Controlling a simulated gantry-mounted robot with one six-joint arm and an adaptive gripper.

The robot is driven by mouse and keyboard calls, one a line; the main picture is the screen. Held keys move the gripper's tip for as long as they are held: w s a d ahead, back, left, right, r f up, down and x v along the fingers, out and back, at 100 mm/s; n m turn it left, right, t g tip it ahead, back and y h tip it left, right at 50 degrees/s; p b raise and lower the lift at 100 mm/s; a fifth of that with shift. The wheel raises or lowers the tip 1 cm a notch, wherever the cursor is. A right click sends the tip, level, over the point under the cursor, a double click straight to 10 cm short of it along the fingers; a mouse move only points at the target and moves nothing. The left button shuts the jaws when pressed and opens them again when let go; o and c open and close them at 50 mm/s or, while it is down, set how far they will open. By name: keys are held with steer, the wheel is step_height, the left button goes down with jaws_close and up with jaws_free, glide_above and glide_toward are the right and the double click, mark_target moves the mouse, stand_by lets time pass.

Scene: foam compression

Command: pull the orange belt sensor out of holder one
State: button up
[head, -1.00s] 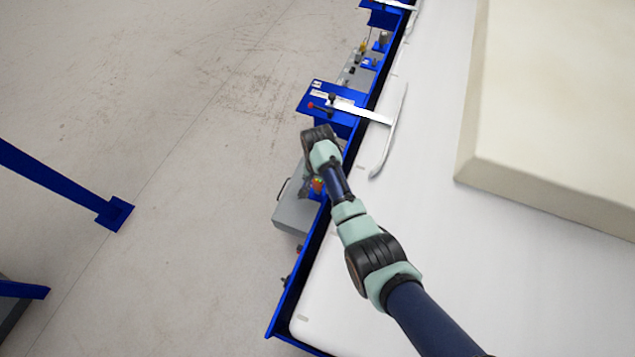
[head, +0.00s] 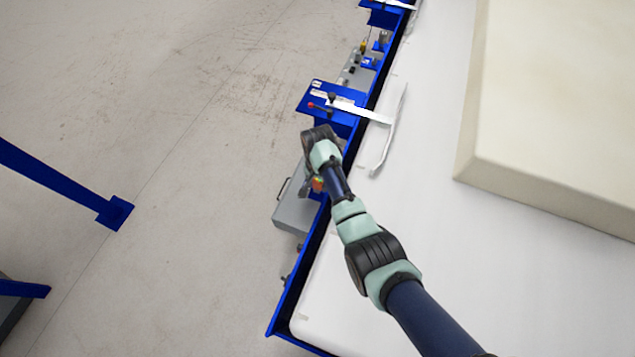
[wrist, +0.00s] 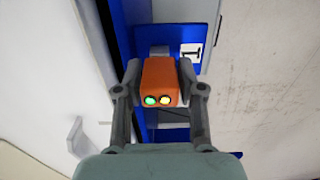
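The orange belt sensor (wrist: 159,78) is in the middle of the wrist view, with a green and a yellow light on its near end. My gripper (wrist: 159,84) has one finger against each side of the sensor and looks shut on it. Beyond it is the blue holder plate (wrist: 172,64) with a white label marked 1 (wrist: 190,51). A small grey block (wrist: 159,50) shows just past the sensor. The sensor hides the place where it meets the holder, so I cannot tell how deep it sits. In the head view my wrist covers most of this area.
A blue rail (head: 301,262) runs along the white belt's edge. A grey box (head: 294,212) hangs beside it, below my wrist. A blue bracket (head: 316,92) with a red-knobbed lever (head: 318,107) stands just beyond. A large cream foam block (head: 560,110) lies on the belt (head: 400,235).

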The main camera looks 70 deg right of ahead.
jaws_close()
steer(key=shift+r, duration=0.15)
steer(key=shift+r+p, duration=2.9)
steer(key=shift+p, duration=0.35)
